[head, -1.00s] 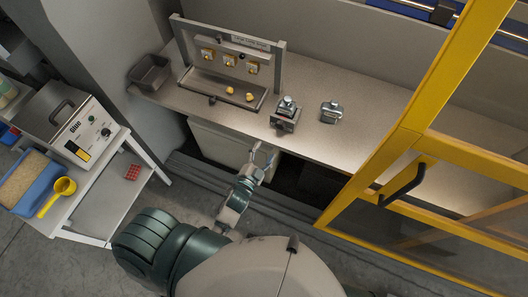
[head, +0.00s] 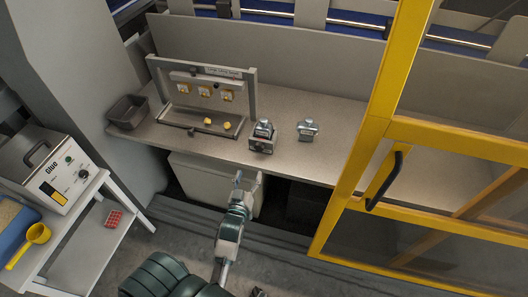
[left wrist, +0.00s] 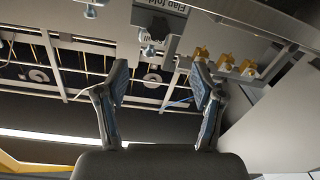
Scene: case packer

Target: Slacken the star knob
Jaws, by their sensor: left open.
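My left gripper (head: 246,181) is in front of the bench edge, apart from all of these. In the left wrist view its two fingers (left wrist: 162,75) are spread with nothing between them. My right gripper is not in view.
The bench (head: 345,150) is bare to the right of the metal piece. A grey bin (head: 127,111) is at its left end. A yellow-framed door (head: 372,130) with a black handle borders the right. A glue unit (head: 58,178) stands on a side table at left.

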